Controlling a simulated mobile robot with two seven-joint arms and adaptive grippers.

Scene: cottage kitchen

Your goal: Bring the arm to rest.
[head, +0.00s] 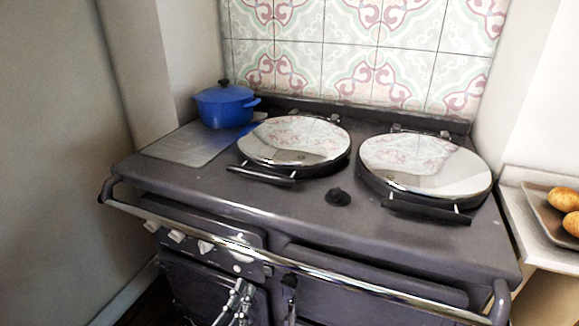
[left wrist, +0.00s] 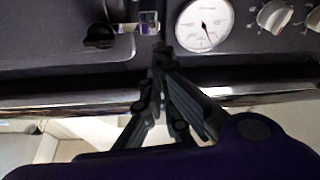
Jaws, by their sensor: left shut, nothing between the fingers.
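My left gripper (head: 240,288) shows at the bottom edge of the head view, in front of the range cooker's dark front and below its chrome rail. In the left wrist view its dark fingers (left wrist: 160,52) are together, with nothing between them. They overlap the rail (left wrist: 75,100) in that picture; whether they touch it I cannot tell. My right gripper is in neither view.
The range cooker (head: 300,225) has two domed lids (head: 295,140) and a blue pot (head: 225,107) at its back left. A chrome rail (head: 180,223) runs along its front. A tray (head: 545,215) of potatoes (head: 565,199) sits at right. A dial (left wrist: 204,25) and knobs (left wrist: 274,15) are near the fingers.

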